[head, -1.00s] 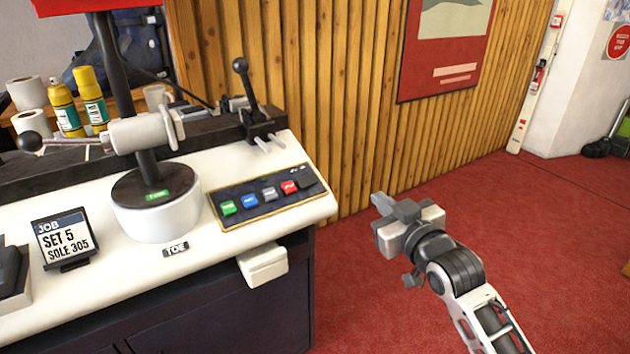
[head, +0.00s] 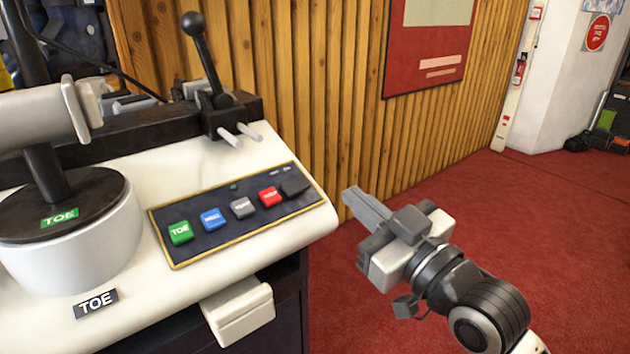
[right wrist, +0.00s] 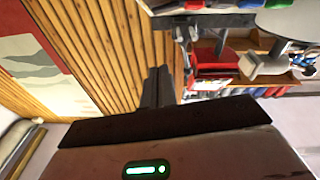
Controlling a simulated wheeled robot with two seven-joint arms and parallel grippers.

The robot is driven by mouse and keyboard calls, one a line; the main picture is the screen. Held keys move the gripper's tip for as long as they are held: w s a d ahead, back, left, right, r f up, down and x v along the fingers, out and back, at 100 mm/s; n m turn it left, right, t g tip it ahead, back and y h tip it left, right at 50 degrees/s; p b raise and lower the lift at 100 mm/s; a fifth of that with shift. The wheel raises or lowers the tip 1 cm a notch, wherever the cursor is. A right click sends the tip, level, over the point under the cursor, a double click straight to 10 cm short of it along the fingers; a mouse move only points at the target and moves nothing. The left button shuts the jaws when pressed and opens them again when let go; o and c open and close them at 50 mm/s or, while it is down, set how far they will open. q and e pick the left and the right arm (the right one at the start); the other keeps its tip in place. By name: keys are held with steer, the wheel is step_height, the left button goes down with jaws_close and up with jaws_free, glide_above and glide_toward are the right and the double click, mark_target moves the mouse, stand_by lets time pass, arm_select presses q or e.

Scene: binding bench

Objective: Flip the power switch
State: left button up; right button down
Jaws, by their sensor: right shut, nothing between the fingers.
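The control panel (head: 240,237) is dark with a yellow edge, at the right end of the white bench top. Its row has green, blue, grey and red buttons, then a black rocker (head: 295,185) at the right end, with tiny unreadable marks above it; this looks like the power switch. My right gripper (head: 348,192) is shut and empty, just right of the panel and apart from it, fingers pointing left towards the rocker. In the right wrist view its dark fingers (right wrist: 157,88) show together. My left gripper is not in view.
A black lever (head: 203,55) stands behind the panel. A round white post base (head: 75,250) is at left, and a white block (head: 238,312) sticks out below the bench edge. A slatted wood wall (head: 320,80) rises behind. Red floor (head: 560,230) is clear at right.

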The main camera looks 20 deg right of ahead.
steer(key=r, duration=0.1)
glide_above(295, 186)
steer(key=s+d, duration=0.3)
steer(key=s, duration=0.1)
steer(key=shift+w+a+f+b, duration=0.1)
steer(key=shift+w+f+b, duration=0.25)
steer(key=shift+f+b, duration=0.25)
steer(key=shift+w+f+b, duration=0.35)
steer(key=shift+f+b, duration=0.15)
steer(key=shift+b, duration=0.05)
steer(key=shift+w+f, duration=0.25)
steer(key=shift+f, duration=0.25)
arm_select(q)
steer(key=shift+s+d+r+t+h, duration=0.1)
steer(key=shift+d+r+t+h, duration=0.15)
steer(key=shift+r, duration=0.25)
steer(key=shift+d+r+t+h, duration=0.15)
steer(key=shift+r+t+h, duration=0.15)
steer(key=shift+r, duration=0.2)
